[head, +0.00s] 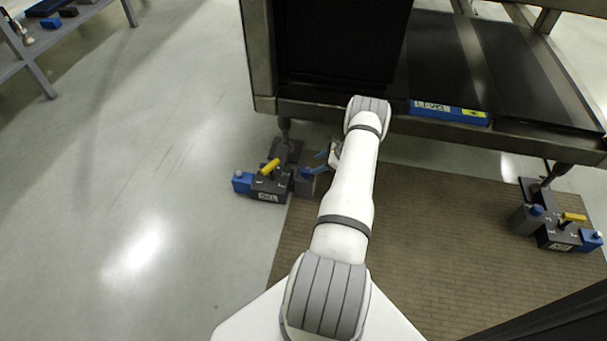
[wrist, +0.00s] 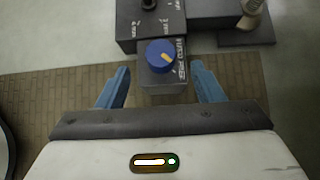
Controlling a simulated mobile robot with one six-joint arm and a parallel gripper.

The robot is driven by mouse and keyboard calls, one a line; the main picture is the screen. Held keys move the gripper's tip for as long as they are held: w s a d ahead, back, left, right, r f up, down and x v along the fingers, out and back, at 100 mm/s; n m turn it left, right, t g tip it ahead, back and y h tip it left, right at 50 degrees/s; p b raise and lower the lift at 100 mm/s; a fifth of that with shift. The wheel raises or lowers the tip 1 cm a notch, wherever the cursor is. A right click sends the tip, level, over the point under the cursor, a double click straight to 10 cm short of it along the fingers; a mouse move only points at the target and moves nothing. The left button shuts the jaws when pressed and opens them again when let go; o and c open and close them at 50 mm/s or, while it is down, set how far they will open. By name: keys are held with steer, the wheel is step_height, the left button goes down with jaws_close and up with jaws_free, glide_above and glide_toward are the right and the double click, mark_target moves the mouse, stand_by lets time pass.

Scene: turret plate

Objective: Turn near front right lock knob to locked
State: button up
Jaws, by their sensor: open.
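In the wrist view, a round blue lock knob (wrist: 160,53) sits on top of a dark grey block (wrist: 163,84) with white lettering beside it. The knob carries a yellow pointer line, slanted toward the lower right in that view. My gripper (wrist: 160,70) is open, with one blue finger on each side of the knob and its block, apart from both. In the head view, my gripper (head: 323,162) is just right of the same blue knob (head: 307,170) on the left foot unit. My arm partly hides the gripper there.
The left foot unit (head: 270,184) also has a yellow handle (head: 269,166) and a blue block (head: 242,182). A similar unit (head: 556,236) stands at the right. A heavy frame (head: 262,60) rises behind, above a brown mat (head: 440,250). Open floor lies left.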

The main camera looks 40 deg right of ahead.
mark_target(306, 169)
steer(key=b+x, duration=0.2)
steer(key=x, duration=0.5)
steer(key=shift+w+a+f+b, duration=0.15)
steer(key=shift+w+f+b, duration=0.05)
steer(key=shift+b, duration=0.15)
